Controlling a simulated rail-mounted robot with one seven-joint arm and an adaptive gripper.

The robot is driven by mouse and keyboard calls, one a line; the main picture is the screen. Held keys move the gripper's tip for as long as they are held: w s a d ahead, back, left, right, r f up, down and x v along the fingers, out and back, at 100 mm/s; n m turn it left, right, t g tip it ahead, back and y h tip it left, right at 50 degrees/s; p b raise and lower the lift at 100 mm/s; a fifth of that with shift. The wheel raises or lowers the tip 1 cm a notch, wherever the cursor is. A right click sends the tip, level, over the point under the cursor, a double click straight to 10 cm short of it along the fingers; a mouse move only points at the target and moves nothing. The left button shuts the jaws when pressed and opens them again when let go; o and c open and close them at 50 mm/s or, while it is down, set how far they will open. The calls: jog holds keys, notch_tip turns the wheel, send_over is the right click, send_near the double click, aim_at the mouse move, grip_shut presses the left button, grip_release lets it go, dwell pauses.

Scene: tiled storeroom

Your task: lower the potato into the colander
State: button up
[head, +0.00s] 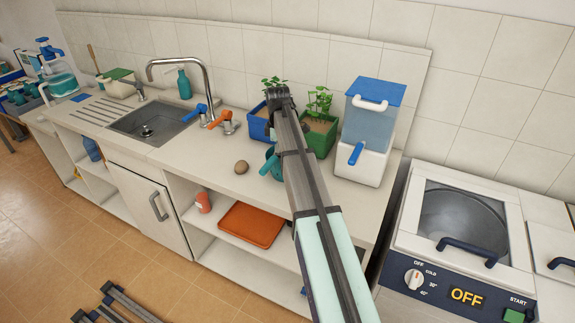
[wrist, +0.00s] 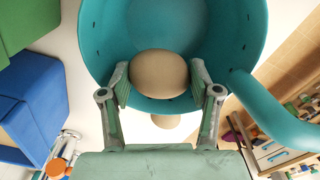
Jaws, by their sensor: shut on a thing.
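My gripper (wrist: 158,82) is shut on a tan potato (wrist: 158,72), with one finger on each side of it. The teal colander (wrist: 105,40) lies beneath in the wrist view, its open bowl around the potato in the picture. I cannot tell how far the potato is above the bowl's bottom. In the head view my arm hides most of the colander (head: 270,165) and the held potato. A second brown, potato-like thing (head: 241,167) lies on the counter left of the colander; it also shows past the colander's rim in the wrist view (wrist: 165,121).
A blue planter (head: 258,125) and a green planter (head: 321,139) stand behind the colander. A blue-topped dispenser (head: 368,120) stands to the right. The sink (head: 150,125) and its tap are to the left. The counter (head: 205,170) is clear left of the loose potato-like thing.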

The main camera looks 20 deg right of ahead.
jog(key=o, duration=1.2)
jog(key=shift+o, duration=0.2)
